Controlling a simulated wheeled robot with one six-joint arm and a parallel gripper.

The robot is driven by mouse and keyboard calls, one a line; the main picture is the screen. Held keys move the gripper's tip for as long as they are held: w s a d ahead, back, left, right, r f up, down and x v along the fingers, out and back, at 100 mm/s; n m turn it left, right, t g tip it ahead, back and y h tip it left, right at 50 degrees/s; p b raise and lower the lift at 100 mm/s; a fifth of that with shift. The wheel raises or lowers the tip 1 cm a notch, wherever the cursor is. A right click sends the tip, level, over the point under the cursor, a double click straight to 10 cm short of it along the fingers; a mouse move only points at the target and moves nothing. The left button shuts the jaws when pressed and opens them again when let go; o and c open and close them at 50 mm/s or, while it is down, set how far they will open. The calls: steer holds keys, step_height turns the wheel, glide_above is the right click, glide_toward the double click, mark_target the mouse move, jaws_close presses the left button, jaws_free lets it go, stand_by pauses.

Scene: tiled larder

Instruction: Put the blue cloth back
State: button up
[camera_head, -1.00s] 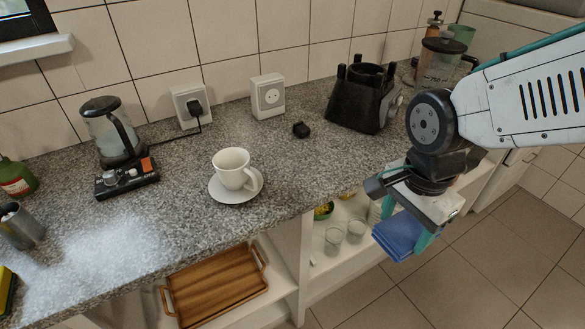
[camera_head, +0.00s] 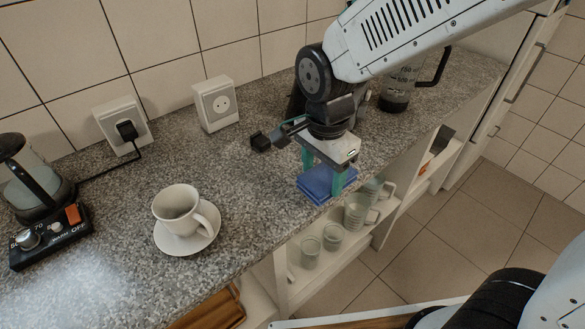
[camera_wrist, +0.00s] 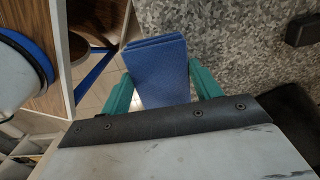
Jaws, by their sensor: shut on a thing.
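The folded blue cloth (camera_head: 322,183) is held between the teal fingers of my gripper (camera_head: 323,170), at the counter's front edge in the head view. In the wrist view the cloth (camera_wrist: 158,75) fills the space between the fingers, with the counter to its right and the floor to its left. I cannot tell whether its underside touches the counter (camera_head: 245,210). A white haze or powder patch (camera_head: 85,285) lies on the counter at the lower left.
A white cup (camera_head: 175,206) on a saucer (camera_head: 163,241) stands left of my gripper. A small black object (camera_head: 261,142) lies behind it. Glasses (camera_head: 332,237) stand on the shelf below.

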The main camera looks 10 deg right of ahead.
steer(key=w+a, duration=0.1)
steer(key=a, duration=0.1)
steer(key=w+a, duration=0.1)
steer(key=w, duration=0.1)
steer(key=w+a, duration=0.2)
steer(key=shift+a+f, duration=0.3)
steer(key=shift+f, duration=1.8)
steer(key=o, duration=0.9)
steer(key=shift+f, duration=0.1)
step_height(320, 180, up, 12)
steer(key=s+d+r+n, duration=0.2)
steer(key=s+d+n, duration=0.15)
steer(key=d, duration=0.35)
steer(key=s+d+r+n, duration=0.2)
steer(key=s+d+r, duration=0.15)
steer(key=d, duration=0.35)
steer(key=s+d+n, duration=0.2)
steer(key=s, duration=0.2)
steer(key=s+d+f+n, duration=0.1)
steer(key=s+d, duration=0.2)
steer(key=s+d+f+n+t, duration=0.1)
steer(key=s+d+n, duration=0.1)
steer(key=s+d, duration=0.1)
steer(key=shift+s+d+n, duration=0.1)
steer(key=shift+s+n, duration=0.25)
steer(key=shift+s, duration=0.45)
